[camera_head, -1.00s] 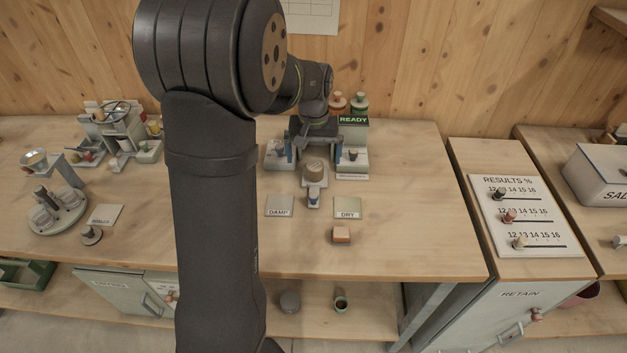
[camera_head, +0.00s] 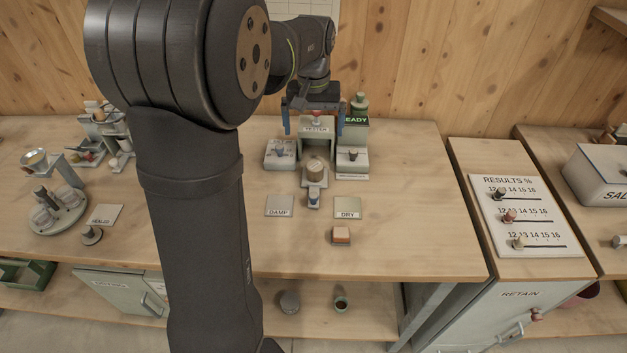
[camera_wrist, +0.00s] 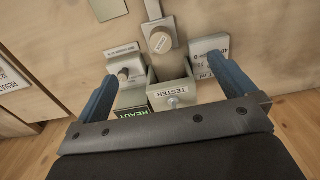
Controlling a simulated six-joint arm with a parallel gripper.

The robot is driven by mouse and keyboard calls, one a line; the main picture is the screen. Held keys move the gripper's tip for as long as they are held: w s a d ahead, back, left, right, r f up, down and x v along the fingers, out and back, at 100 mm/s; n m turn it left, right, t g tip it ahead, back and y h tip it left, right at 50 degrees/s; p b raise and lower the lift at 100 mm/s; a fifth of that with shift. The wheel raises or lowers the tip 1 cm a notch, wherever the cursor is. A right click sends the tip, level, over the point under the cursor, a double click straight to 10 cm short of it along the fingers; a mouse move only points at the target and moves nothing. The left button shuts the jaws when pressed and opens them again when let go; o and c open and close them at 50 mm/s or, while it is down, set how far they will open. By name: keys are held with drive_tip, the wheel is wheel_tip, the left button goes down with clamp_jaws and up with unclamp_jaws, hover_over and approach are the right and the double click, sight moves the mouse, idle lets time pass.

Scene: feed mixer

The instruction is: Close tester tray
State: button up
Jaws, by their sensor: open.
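My gripper (camera_head: 314,128) is open and empty above the tester, one finger to each side, behind the tray handle. Whether the fingers touch the tester I cannot tell.
A switch box (camera_head: 280,153) stands left of the tester, and a READY unit (camera_head: 354,150) with a knob stands right. DAMP (camera_head: 279,206) and DRY (camera_head: 347,208) plates flank the handle. An orange-topped block (camera_head: 341,235) lies in front. The bench's right side is clear.

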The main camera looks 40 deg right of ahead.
drive_tip(key=shift+r, duration=0.45)
